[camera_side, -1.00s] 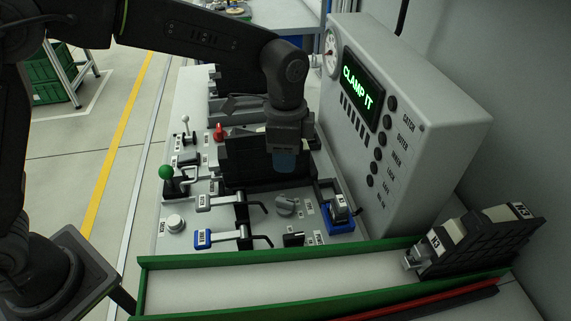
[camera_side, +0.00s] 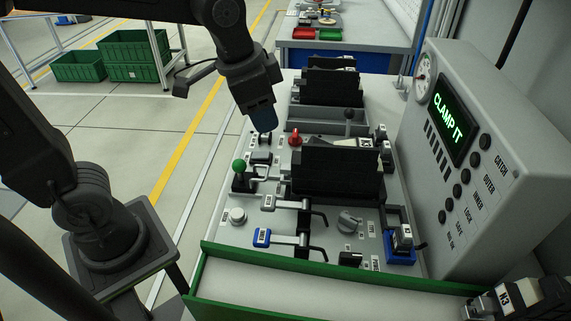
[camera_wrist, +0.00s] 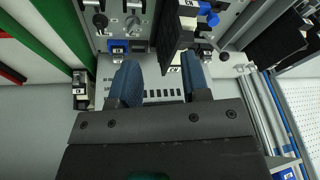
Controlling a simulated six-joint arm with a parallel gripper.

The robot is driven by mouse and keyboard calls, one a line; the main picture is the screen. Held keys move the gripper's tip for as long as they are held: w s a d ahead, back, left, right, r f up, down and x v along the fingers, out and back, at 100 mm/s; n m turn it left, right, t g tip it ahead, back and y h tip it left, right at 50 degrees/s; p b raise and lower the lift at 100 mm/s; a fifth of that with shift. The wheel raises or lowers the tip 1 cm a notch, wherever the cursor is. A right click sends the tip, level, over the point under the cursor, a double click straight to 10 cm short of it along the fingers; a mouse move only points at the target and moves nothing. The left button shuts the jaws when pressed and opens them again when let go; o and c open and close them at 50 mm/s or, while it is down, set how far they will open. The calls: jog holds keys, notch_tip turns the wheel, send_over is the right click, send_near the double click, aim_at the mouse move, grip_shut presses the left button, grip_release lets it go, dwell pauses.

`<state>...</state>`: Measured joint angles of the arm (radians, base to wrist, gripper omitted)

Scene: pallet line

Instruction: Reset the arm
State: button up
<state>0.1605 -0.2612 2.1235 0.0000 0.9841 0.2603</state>
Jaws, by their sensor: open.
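My gripper (camera_side: 264,120) hangs in the air at the left edge of the control bench, above the area of the green-knob lever (camera_side: 239,166) and the red knob (camera_side: 295,138). The black block (camera_side: 337,172) on the bench stands to the right of my gripper.
A grey console (camera_side: 490,200) with a display reading "CLAMP IT" stands at right. A green-railed conveyor (camera_side: 320,292) crosses the front, with a labelled N3 block (camera_side: 505,299) at its right end.

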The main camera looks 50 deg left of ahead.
jog(key=s+a+f+n+t, duration=0.1)
jog(key=s+a+n, duration=0.3)
jog(key=s, duration=0.5)
jog(key=shift+s+a+f+n+t+y, duration=0.3)
jog(key=shift+a+n+t, duration=0.15)
jog(key=shift+t, duration=0.15)
jog(key=shift+o, duration=0.4)
jog(key=shift+w+r, duration=0.1)
